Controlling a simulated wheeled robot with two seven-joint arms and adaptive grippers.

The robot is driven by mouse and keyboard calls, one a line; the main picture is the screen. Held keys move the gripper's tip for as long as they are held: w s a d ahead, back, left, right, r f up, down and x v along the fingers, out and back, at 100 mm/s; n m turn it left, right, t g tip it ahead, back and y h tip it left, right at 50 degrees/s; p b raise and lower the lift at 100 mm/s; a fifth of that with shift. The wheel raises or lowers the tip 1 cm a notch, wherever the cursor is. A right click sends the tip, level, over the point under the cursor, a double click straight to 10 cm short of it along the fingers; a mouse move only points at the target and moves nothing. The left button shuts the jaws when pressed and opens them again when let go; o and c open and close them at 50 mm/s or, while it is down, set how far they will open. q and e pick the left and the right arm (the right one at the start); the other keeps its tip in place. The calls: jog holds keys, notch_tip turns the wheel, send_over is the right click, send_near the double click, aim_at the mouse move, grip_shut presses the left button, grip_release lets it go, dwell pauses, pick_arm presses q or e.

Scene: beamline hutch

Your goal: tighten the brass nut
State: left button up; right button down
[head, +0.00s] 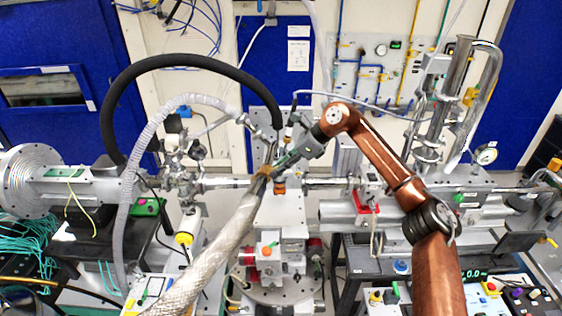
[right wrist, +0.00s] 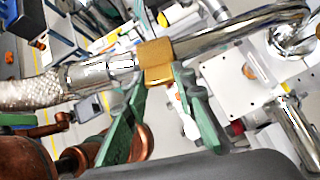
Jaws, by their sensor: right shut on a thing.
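The brass nut (right wrist: 155,61) sits between the silver end fitting of a braided hose (right wrist: 35,92) and a bent polished metal tube (right wrist: 245,30) in the right wrist view. In the head view the brass nut (head: 264,170) is small, at the upper end of the braided hose (head: 225,235). My right gripper (head: 272,163) reaches it from the upper right. In the right wrist view the green fingers of my right gripper (right wrist: 159,74) are shut on the nut, one on each side. My left gripper is not in view.
A black hose (head: 190,62) and a grey corrugated hose (head: 150,135) arch at the left. Beamline pipes and a flanged chamber (head: 30,180) run across the middle. A white plate (head: 283,215) stands below the nut. A tall metal cylinder (head: 450,95) rises at the right.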

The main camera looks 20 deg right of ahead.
jog(key=shift+a+r+p, duration=0.1)
jog(key=shift+r+p, duration=0.05)
jog(key=shift+p, duration=0.15)
jog(key=c, duration=1.6)
grip_release()
jog(key=shift+w, duration=0.1)
jog(key=v, duration=1.2)
jog(key=shift+w, duration=0.1)
